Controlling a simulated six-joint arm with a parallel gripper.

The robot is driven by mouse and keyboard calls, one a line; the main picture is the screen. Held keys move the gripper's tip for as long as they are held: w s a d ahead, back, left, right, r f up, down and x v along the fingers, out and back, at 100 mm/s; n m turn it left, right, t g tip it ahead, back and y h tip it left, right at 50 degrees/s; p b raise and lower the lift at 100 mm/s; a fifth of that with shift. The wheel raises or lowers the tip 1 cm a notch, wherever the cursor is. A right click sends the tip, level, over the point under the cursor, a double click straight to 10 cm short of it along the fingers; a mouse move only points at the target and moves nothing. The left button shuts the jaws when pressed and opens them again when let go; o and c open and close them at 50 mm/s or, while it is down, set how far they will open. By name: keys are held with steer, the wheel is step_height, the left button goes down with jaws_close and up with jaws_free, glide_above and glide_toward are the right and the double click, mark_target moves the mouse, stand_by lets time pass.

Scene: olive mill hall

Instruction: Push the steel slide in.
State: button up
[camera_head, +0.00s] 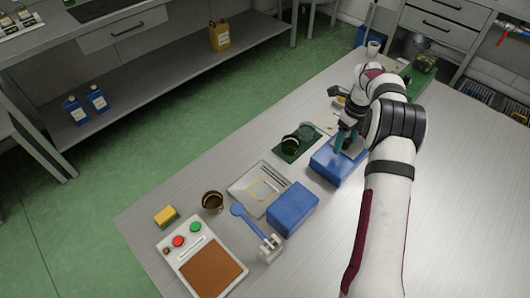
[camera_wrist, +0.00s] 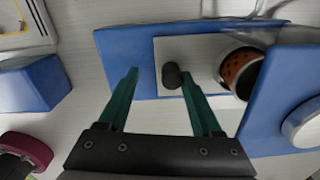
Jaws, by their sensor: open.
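The steel slide (camera_wrist: 200,52) is a flat light-grey plate lying on a blue base (camera_wrist: 115,45) in the wrist view. A dark knob (camera_wrist: 173,76) stands near its left end. A round steel cup (camera_wrist: 240,72) with a brown perforated inside sits towards its right end, beside a taller blue housing (camera_wrist: 285,90). My gripper (camera_wrist: 159,73) is open, with its teal fingers apart and the knob between the tips in the picture, close to the right finger. I cannot tell whether they touch. In the head view my gripper (camera_head: 345,136) is over the blue unit (camera_head: 334,166), hiding most of the slide.
A second blue block (camera_head: 293,209), a grey tray (camera_head: 258,188), a brown cup (camera_head: 213,202) and a control box (camera_head: 200,262) with buttons stand nearer on the bench. A dark green mat (camera_head: 289,147) with a glass lies left of the unit.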

steer(key=s+a, duration=0.5)
steer(key=shift+s+a, duration=0.2)
step_height(320, 180, up, 15)
steer(key=w+d+f, duration=0.5)
steer(key=d+f, duration=0.1)
steer(key=shift+w+f, duration=0.1)
steer(key=shift+w, duration=0.3)
step_height(320, 180, down, 7)
steer(key=shift+s+r, duration=0.1)
step_height(320, 180, up, 5)
steer(key=shift+a, duration=0.1)
steer(key=s+a+f, duration=0.1)
steer(key=s+a, duration=0.1)
steer(key=a, duration=0.7)
steer(key=s+a+f+n, duration=0.1)
steer(key=s+a+f, duration=0.1)
steer(key=a, duration=0.7)
steer(key=s+a+f, duration=0.1)
steer(key=s+a, duration=0.3)
steer(key=a, duration=0.5)
steer(key=shift+f+n, duration=0.35)
steer(key=shift+n, duration=0.05)
